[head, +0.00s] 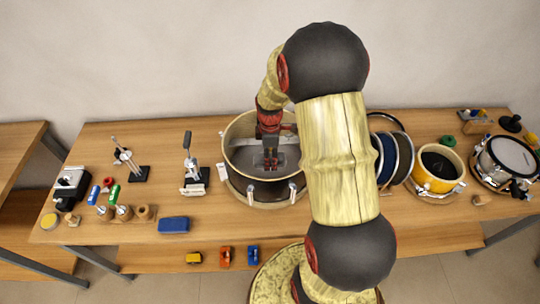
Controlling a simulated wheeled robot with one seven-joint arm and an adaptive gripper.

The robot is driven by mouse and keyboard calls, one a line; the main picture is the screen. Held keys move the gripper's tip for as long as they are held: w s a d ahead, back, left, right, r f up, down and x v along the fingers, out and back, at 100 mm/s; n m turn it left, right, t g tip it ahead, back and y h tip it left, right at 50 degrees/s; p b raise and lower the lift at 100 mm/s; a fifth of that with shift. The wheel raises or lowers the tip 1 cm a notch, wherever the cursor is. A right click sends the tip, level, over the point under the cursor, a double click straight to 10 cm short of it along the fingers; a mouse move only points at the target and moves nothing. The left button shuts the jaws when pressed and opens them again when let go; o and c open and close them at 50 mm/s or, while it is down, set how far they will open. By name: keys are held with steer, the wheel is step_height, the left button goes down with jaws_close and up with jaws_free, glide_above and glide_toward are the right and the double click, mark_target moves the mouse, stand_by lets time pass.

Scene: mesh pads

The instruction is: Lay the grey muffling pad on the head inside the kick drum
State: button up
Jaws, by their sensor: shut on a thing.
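The kick drum (236,180) stands open side up on the table, left of my arm, with a pale wooden rim and a dark shell. My gripper (270,165) points down inside the drum's opening. It is shut on the grey muffling pad (286,160), a small flat grey square near the drum's inner floor. I cannot tell whether the pad touches the head below. The jaws hide part of the pad, and my arm hides the drum's right edge.
On the wooden table (330,230) a blue block (174,225) and a metal stand (193,175) lie left of the drum. Upright dark discs (402,158), a yellow drum (434,180) and a snare drum (512,157) stand right of my arm.

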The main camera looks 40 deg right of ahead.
steer(key=shift+f+b, duration=3.05)
steer(key=shift+f, duration=2.65)
steer(key=o, duration=1.2)
step_height(320, 180, up, 12)
